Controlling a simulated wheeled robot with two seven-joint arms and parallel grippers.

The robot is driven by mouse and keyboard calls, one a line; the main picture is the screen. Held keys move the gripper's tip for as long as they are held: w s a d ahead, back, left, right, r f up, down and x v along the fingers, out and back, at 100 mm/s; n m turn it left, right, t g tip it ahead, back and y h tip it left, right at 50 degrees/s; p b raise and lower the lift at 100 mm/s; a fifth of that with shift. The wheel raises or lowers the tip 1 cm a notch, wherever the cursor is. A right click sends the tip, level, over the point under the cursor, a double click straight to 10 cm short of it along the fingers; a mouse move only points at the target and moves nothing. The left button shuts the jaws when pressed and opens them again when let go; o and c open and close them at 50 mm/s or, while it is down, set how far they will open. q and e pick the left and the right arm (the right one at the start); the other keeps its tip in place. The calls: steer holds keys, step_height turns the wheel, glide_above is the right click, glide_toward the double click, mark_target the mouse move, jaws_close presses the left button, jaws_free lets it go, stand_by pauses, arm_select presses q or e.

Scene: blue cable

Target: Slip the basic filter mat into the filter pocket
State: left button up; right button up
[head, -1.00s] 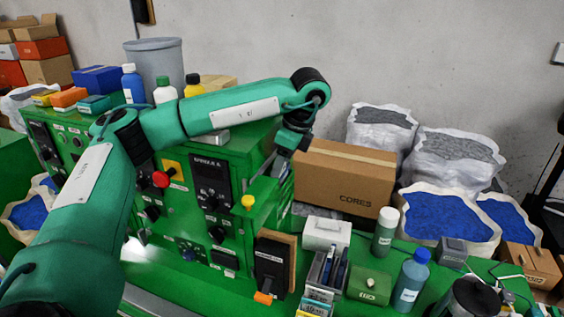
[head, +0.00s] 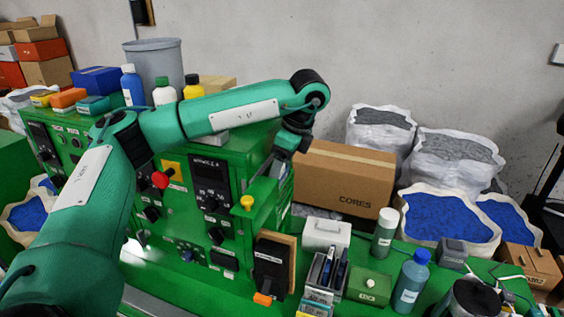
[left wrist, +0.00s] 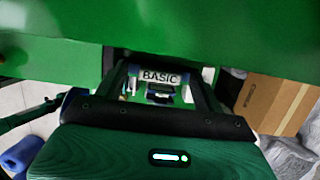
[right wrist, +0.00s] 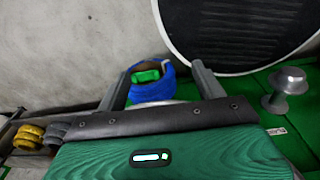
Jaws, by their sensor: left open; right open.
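My left gripper (left wrist: 162,82) is open in the left wrist view. A white label reading BASIC (left wrist: 160,77) shows between its fingers, with a small dark blue and white piece (left wrist: 160,97) just below it. I cannot tell whether this is the filter mat or the place that holds it. In the head view my left wrist (head: 286,142) hangs at the right end of the green machine, and its fingertips are hidden. My right gripper (right wrist: 163,80) is open and empty in the right wrist view. I cannot make out the filter pocket for certain in any view.
The green machine (head: 225,165) stands close to my left arm. A cardboard box (head: 345,180) stands right of the left wrist. Bottles and a holder (head: 327,272) crowd the bench. The right wrist view shows a blue container (right wrist: 152,90), a dark disc (right wrist: 235,35) and a metal knob (right wrist: 288,85).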

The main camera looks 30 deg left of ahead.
arm_select(q)
steer(key=b+v, duration=0.2)
steer(key=v, duration=1.1)
steer(key=shift+d+r+b, duration=0.2)
steer(key=shift+r+b, duration=0.1)
steer(key=shift+r, duration=0.05)
stand_by(0.4)
